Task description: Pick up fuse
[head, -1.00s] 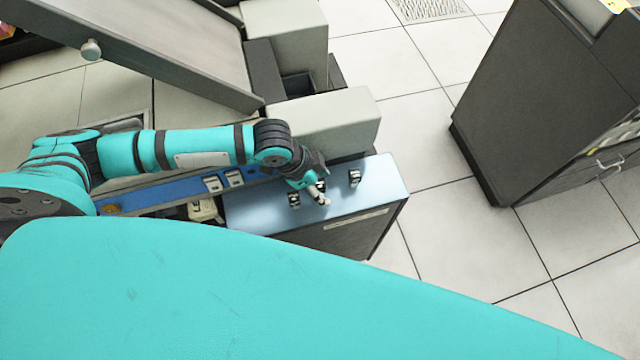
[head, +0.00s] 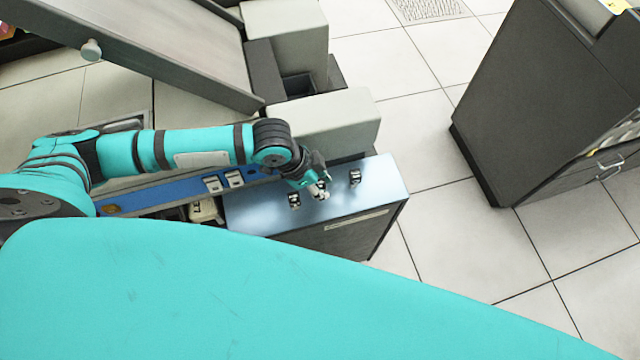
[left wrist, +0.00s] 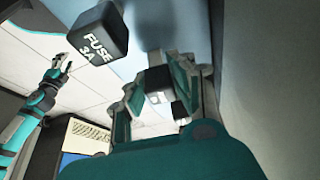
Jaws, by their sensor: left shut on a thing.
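My left gripper (head: 319,189) is low over the blue metal top of a cabinet, shut on the middle fuse, which its fingers mostly hide. In the left wrist view, the teal fingers (left wrist: 157,97) close around a small pale and dark piece of that fuse (left wrist: 155,98). One other small fuse (head: 294,200) stands to the left of the gripper and another (head: 355,177) to its right. A black block lettered "FUSE 3A" (left wrist: 98,38) shows large in the left wrist view, apart from the fingers. A teal arm, probably my right, ends in a gripper (left wrist: 60,70) whose opening is unclear.
The blue cabinet top (head: 250,210) has bare room around the fuses. A pale grey housing (head: 325,120) rises just behind my gripper. A blue strip with white switches (head: 223,181) lies to the left. A dark cabinet (head: 545,110) stands apart at right, across open tiled floor.

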